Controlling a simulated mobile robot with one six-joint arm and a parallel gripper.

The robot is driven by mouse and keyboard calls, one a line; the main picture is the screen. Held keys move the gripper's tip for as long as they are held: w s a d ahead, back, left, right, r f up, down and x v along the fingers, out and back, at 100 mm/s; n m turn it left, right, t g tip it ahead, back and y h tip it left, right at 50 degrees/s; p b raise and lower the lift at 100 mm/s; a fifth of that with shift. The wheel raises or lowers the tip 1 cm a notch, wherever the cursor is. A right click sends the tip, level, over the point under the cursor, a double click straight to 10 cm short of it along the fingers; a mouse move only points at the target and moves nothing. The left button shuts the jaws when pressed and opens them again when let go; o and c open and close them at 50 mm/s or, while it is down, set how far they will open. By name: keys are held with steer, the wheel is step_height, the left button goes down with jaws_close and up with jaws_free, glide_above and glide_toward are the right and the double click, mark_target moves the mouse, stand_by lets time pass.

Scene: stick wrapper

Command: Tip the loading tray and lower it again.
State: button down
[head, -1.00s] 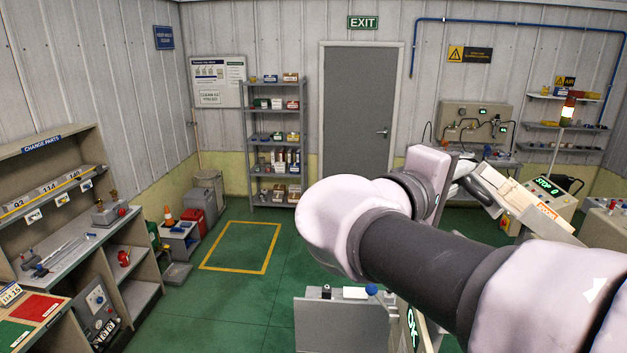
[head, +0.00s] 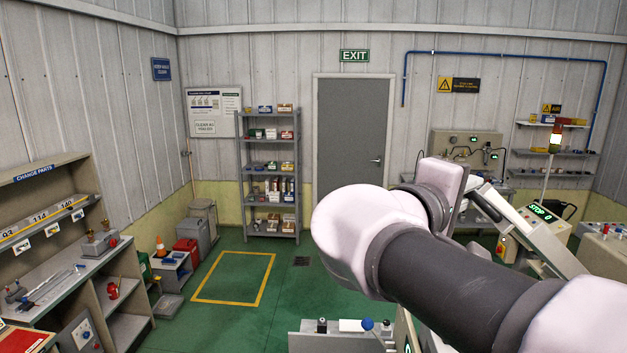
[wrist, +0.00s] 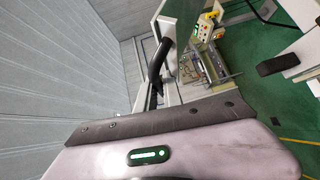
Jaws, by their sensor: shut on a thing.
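My gripper (wrist: 156,108) is in the wrist view, its pale body and dark front plate filling the bottom. Its fingertips are mostly hidden. It is shut on a dark curved bar (wrist: 158,62) that looks like the loading tray's handle. In the head view my arm reaches right of the middle, and a dark bar (head: 486,205) shows just beyond its end. The loading tray (head: 520,222) seems to be the pale, sloping piece there, tilted. My arm hides much of it, and its exact angle cannot be told.
A control panel reading STOP 0 (head: 542,213) stands close to the right of the tray. A grey shelf rack (head: 269,180) and a door (head: 350,130) are at the back. The yellow-marked floor square (head: 234,278) is clear. A workbench (head: 60,285) stands at left.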

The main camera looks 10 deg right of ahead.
steer(key=c, duration=1.5)
jaws_free()
steer(key=shift+a, duration=0.1)
steer(key=shift+a, duration=0.15)
steer(key=b+v, duration=0.2)
steer(key=v, duration=1.5)
